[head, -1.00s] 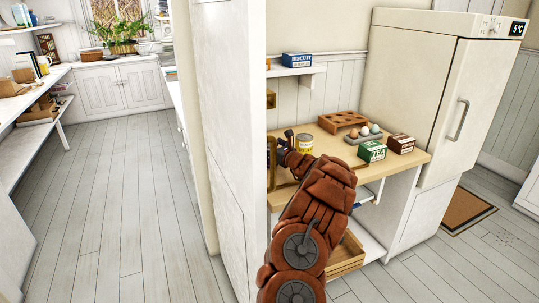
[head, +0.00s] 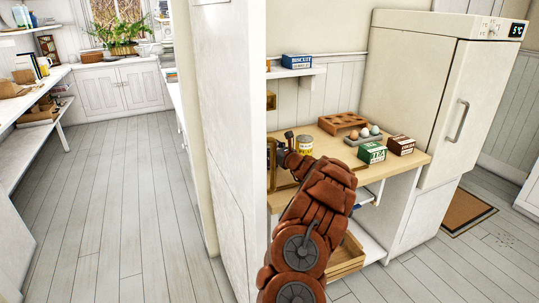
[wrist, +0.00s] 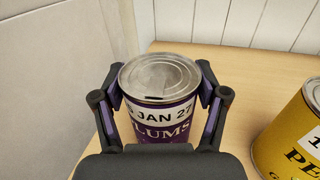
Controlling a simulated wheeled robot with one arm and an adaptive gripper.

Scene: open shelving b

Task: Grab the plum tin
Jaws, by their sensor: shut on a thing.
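The plum tin (wrist: 158,104) is in the wrist view, upright, with a grey metal lid and a purple label with white print reading "LUMS". My gripper (wrist: 160,98) has a finger on each side of it and is shut on it. In the head view my gripper (head: 284,146) is at the left end of the wooden counter, and the plum tin cannot be made out there. I cannot tell whether the tin's base touches the counter, as my gripper hides it.
A yellow tin (wrist: 292,135) stands close on the right; it also shows in the head view (head: 305,145). Green (head: 372,152) and brown (head: 401,145) boxes, an egg holder (head: 362,137) and a wooden rack (head: 342,122) are further right. A pale wall (wrist: 50,80) rises close on the left.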

